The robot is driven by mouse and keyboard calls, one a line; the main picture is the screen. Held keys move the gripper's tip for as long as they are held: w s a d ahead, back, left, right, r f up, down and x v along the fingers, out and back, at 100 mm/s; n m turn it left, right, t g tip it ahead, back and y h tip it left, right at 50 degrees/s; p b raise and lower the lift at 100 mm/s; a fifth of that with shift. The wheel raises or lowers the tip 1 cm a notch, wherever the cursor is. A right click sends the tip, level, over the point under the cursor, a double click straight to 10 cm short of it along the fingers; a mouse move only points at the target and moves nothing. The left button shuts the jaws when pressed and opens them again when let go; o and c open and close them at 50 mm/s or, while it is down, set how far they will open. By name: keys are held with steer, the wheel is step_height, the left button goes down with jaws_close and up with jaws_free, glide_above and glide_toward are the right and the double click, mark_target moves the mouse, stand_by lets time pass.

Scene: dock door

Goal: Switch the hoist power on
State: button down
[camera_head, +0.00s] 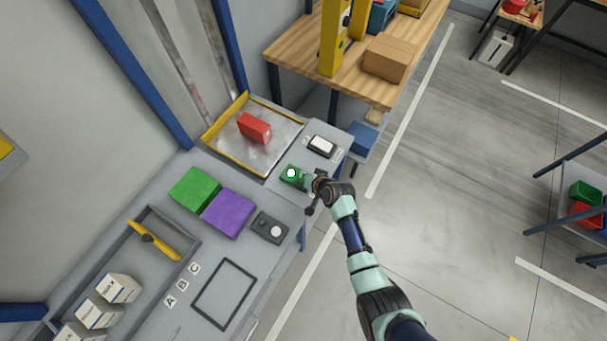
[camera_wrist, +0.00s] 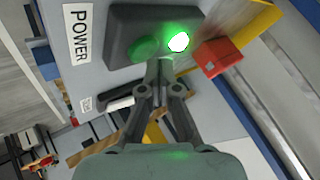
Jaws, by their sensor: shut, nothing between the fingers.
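The power box (camera_wrist: 118,38) is a dark housing beside a white POWER label (camera_wrist: 78,35) in the wrist view. It carries a round green button (camera_wrist: 145,48) and a lamp (camera_wrist: 179,42) that glows bright white-green. In the head view the box (camera_head: 293,175) shows green light and a bright white lamp spot (camera_head: 291,173). My gripper (camera_wrist: 160,65) is shut and empty, its fingertips close to the button's edge. I cannot tell whether they touch it. In the head view my gripper (camera_head: 308,183) is just right of the box, partly hidden by my wrist.
A red block (camera_head: 254,128) lies in a yellow-edged tray (camera_head: 210,134). A white-topped switch box (camera_head: 322,146) is behind the power box. Green (camera_head: 195,188) and purple (camera_head: 229,213) blocks and a grey box with a round knob (camera_head: 270,228) are to the left.

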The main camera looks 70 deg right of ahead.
step_height(320, 180, up, 6)
steer(key=p, duration=0.5)
steer(key=shift+r+p, duration=0.1)
steer(key=shift+p, duration=0.3)
steer(key=w+a+r+n+t+y, duration=0.2)
steer(key=w+a+r+n, duration=0.4)
steer(key=a+r, duration=0.65)
steer(key=w+a+r+n+t+y, duration=0.1)
steer(key=w+a+r+n, duration=0.4)
steer(key=w+a+r, duration=0.55)
steer(key=s+a+r+n, duration=0.1)
steer(key=s+a+r, duration=0.1)
steer(key=a+r, duration=0.2)
steer(key=s+a+r+n+t+y, duration=0.1)
steer(key=s+a+r+n, duration=0.1)
steer(key=a, duration=0.6)
steer(key=s+a+r+n+t+y, duration=0.1)
steer(key=s+a+r, duration=0.3)
steer(key=a+r, duration=0.2)
steer(key=shift+s+r+n, duration=0.25)
steer(key=shift+r+n, duration=0.15)
steer(key=shift+r, duration=0.05)
